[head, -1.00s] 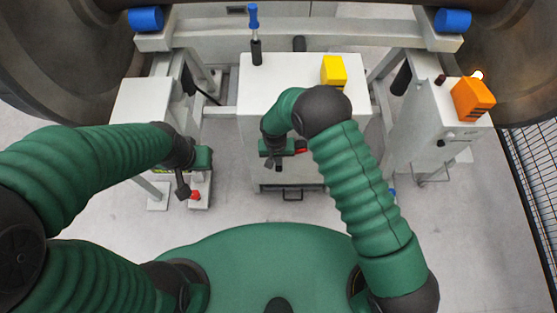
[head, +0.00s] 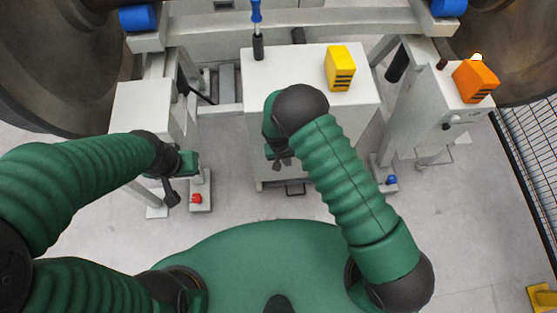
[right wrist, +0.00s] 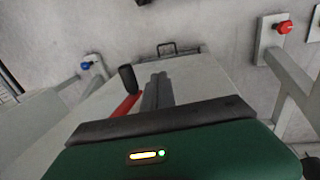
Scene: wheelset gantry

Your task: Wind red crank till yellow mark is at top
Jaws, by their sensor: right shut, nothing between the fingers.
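The red crank (right wrist: 127,106) shows in the right wrist view as a red arm with a black handle (right wrist: 128,78), against the grey cabinet front. My right gripper (right wrist: 158,80) is shut and empty just right of the crank, its grey fingers side by side; I cannot tell whether they touch it. In the head view my right gripper (head: 280,163) is in front of the cabinet (head: 263,95), and my arm hides the crank. I cannot make out a yellow mark on the crank. My left gripper (head: 172,195) hangs near the left stand; its jaw state is unclear.
A yellow box (head: 340,68) and a blue-handled lever (head: 257,30) are on the cabinet top. An orange box (head: 475,80) stands on the right cabinet. A red button (head: 197,199) and a blue button (head: 391,180) are on low grey plates. Large wheels flank the gantry.

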